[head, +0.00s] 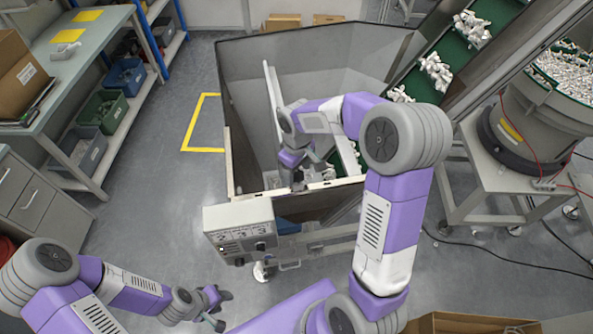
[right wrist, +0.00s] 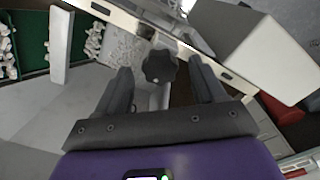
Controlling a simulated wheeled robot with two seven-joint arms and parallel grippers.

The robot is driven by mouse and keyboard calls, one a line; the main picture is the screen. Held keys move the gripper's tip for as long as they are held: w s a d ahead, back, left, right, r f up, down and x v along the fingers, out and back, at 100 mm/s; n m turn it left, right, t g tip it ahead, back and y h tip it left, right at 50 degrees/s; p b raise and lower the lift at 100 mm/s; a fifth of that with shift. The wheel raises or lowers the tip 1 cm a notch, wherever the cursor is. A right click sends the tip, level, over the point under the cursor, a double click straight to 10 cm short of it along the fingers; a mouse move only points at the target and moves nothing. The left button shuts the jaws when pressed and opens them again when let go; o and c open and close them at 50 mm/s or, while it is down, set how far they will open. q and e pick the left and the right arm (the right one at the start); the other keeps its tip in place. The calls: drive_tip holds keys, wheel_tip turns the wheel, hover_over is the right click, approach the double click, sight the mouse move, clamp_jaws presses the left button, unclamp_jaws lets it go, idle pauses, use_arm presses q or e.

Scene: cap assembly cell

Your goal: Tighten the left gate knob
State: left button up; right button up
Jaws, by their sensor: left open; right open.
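A black lobed knob (right wrist: 160,66) shows in the right wrist view, close to the hopper's metal edge. It lies between the two fingers of my right gripper (right wrist: 163,82), which are spread apart with room on both sides of it. I cannot tell whether they touch it. In the head view my right gripper (head: 297,177) reaches down inside the hopper (head: 320,55) near its front wall, and the knob cannot be made out there. My left gripper (head: 217,308) is open and empty, low over the floor at the bottom of the head view.
A grey control box (head: 240,230) is on the hopper's front left corner. A green conveyor (head: 450,48) with white parts rises at the right, beside a round feeder bowl (head: 540,112). A workbench (head: 92,38) stands at the left. Floor between the bench and hopper is clear.

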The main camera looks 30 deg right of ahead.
drive_tip(key=shift+f, duration=0.25)
drive_tip(key=c, duration=1.1)
drive_tip(key=shift+o, duration=0.2)
drive_tip(key=shift+m, duration=0.4)
drive_tip(key=m+b, duration=0.1)
drive_tip(key=m, duration=0.4)
drive_tip(key=shift+m, duration=0.4)
drive_tip(key=m, duration=0.5)
drive_tip(key=shift+r+m, duration=0.1)
drive_tip(key=shift+m, duration=0.3)
